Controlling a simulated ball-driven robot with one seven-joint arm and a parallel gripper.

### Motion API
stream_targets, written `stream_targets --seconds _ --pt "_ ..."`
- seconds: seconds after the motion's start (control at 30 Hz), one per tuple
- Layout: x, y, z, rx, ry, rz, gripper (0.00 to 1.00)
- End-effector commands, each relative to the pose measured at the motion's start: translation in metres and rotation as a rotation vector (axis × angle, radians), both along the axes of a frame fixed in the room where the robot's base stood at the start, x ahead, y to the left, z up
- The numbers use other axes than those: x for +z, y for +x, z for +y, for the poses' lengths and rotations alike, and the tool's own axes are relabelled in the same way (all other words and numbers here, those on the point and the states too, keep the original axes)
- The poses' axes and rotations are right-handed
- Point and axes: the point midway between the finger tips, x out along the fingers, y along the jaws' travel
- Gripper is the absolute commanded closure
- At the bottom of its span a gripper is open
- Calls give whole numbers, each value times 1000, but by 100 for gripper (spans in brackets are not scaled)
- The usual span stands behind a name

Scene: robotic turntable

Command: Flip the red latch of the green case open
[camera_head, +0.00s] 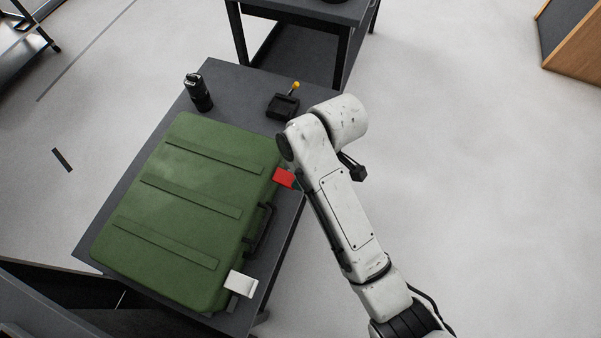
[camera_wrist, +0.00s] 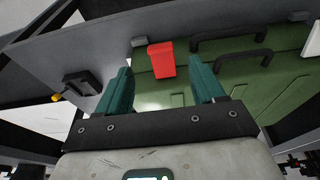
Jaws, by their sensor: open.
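The green case (camera_head: 180,185) lies flat on a dark grey table. Its red latch (camera_head: 284,178) is at the upper right edge, by the black handle (camera_head: 262,228), and a white latch (camera_head: 240,284) is at the lower right. In the wrist view the red latch (camera_wrist: 161,60) shows beyond the gap between my fingertips, nearer the left finger. My gripper (camera_wrist: 163,84) is open and empty, with teal fingers apart. In the head view my arm mostly hides the gripper; a bit of teal shows beside the red latch. I cannot tell whether the fingers touch the latch.
A black cylinder (camera_head: 198,92) and a small black device with a yellow knob (camera_head: 283,104) stand at the table's far end. Another dark table (camera_head: 300,50) is behind. The floor to the right is clear, with a wooden-edged box (camera_head: 572,40) at the upper right.

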Motion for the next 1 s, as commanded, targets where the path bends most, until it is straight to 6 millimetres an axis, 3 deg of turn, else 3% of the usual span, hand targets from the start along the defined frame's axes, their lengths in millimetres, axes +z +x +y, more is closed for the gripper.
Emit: stream_targets --seconds 0.1,0.3,0.9,1.0 --pt "19 -1 -4 0 1 -3 32" --pt "35 -3 -8 0 0 0 32" --pt "36 -4 -9 -2 0 2 32" --pt "30 -9 -17 -36 2 10 32"
